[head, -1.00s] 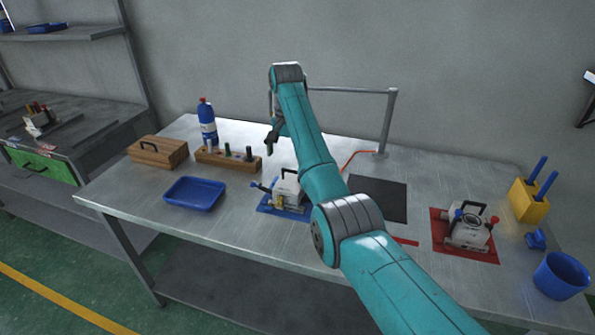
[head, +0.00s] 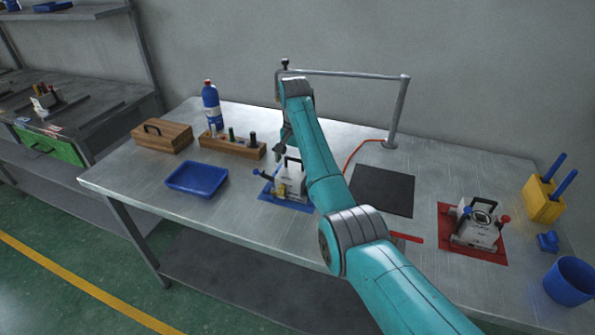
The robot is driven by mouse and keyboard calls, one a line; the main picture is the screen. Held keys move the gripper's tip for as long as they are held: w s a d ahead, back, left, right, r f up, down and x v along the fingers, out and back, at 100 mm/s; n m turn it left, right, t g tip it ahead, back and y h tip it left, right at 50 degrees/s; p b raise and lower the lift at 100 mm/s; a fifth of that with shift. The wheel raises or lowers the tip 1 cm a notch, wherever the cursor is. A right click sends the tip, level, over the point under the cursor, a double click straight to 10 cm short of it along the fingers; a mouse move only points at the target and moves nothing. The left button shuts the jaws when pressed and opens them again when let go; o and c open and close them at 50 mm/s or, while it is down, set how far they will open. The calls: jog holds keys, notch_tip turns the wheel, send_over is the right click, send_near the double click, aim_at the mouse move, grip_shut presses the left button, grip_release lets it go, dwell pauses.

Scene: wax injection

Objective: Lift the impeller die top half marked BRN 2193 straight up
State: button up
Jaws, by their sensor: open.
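Two metal dies stand on the bench in the head view. One die (head: 291,183) with a black top handle sits on a blue mat (head: 268,197), left of my arm. The other die (head: 476,230) with a black handle sits on a red mat (head: 444,241) at the right. No marking can be read on either, so I cannot tell which is BRN 2193. My gripper (head: 284,147) is open, just above and behind the die on the blue mat, apart from its handle as far as I can see. My arm hides part of that die's right side.
A blue tray (head: 197,192), a wooden block with pegs (head: 218,147), a blue bottle (head: 211,105) and a wooden box (head: 150,139) stand left. A black mat (head: 383,190) lies bare in the middle. A rail post (head: 398,112) stands behind; a blue cup (head: 570,281) is at right.

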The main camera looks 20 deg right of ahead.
notch_tip(320, 180, down, 2)
jog(key=shift+a+f, duration=0.1)
jog(key=c, duration=1.6)
